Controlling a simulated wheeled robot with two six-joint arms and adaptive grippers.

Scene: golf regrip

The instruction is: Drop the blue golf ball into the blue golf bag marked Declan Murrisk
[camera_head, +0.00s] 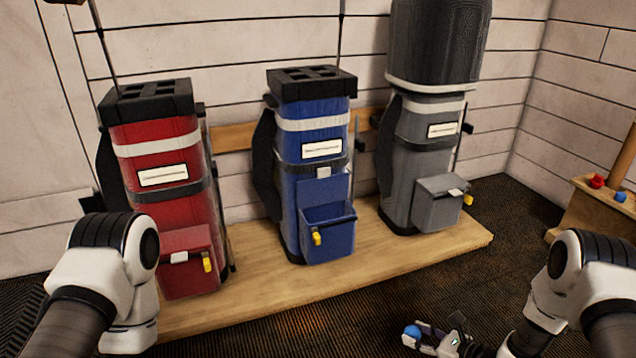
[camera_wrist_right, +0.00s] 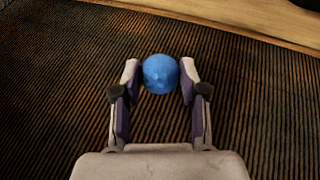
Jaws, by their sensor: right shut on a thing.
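The blue golf ball (camera_head: 412,332) is between the fingertips of my right gripper (camera_head: 424,336), low at the bottom of the head view. In the right wrist view the blue ball (camera_wrist_right: 160,74) sits between the two fingers of the gripper (camera_wrist_right: 160,82), which are shut on it, above the dark ribbed floor. The blue golf bag (camera_head: 318,160) stands upright in the middle of the wooden platform, with a white label too small to read and an open front pocket (camera_head: 328,238). The ball is apart from the bag, in front and to the right. My left gripper is out of view.
A red bag (camera_head: 158,150) stands left of the blue one and a grey bag (camera_head: 428,150) with a dark hood stands right. All stand on a wooden platform (camera_head: 270,285). At far right, a wooden stand (camera_head: 590,215) holds a red ball (camera_head: 597,181) and a blue ball (camera_head: 620,196).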

